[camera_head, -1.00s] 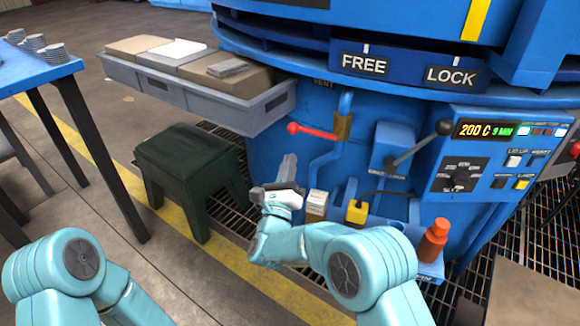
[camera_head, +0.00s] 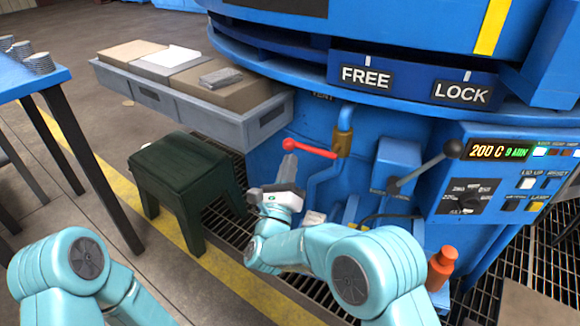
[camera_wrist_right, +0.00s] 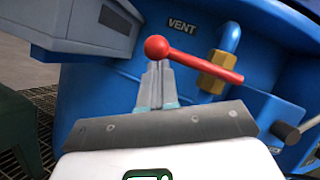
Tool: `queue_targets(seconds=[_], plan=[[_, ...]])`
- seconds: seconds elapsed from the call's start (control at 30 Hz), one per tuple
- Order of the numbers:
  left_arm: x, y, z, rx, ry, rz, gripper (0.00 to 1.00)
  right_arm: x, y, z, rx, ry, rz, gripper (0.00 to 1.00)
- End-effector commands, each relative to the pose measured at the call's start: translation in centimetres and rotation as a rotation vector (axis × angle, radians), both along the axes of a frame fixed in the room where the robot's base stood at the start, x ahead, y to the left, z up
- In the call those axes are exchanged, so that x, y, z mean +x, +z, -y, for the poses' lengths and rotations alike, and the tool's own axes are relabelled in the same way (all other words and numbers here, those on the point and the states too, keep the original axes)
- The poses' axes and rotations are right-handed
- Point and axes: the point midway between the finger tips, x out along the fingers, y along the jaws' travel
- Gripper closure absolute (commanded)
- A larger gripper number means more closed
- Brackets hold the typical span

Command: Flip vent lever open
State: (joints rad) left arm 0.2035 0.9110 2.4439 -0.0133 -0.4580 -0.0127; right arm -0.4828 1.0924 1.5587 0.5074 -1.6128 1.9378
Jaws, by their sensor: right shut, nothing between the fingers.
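The vent lever (camera_head: 312,150) is a red bar with a round red ball at its left end. It lies nearly level, pointing left from a brass valve fitting (camera_head: 343,143) on the blue furnace wall. In the right wrist view the red lever (camera_wrist_right: 195,60) slopes down to the right from its ball, beside the VENT label. My right gripper (camera_head: 288,168) is shut and empty, its tips just below the ball. In the wrist view the fingertips (camera_wrist_right: 157,72) overlap the ball's lower edge; I cannot tell whether they touch. My left gripper is out of view.
A grey tray shelf (camera_head: 242,130) with boxes juts out left of the lever. A dark green stool (camera_head: 182,170) stands below it. A black-knobbed lever (camera_head: 430,165) and control panel (camera_head: 510,170) are to the right. An orange bottle (camera_head: 441,267) stands lower right.

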Motion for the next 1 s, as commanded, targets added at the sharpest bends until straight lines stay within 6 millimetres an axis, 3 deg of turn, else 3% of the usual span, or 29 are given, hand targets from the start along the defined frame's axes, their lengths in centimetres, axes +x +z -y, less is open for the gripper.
queue_targets(seconds=[0.5,1.0], plan=[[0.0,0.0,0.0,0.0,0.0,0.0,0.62,-0.4,0.1,-0.1,0.0,0.0,-0.001,1.0],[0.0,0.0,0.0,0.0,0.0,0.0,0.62,1.8,1.1,-0.2,0.101,-0.001,0.055,1.0]])
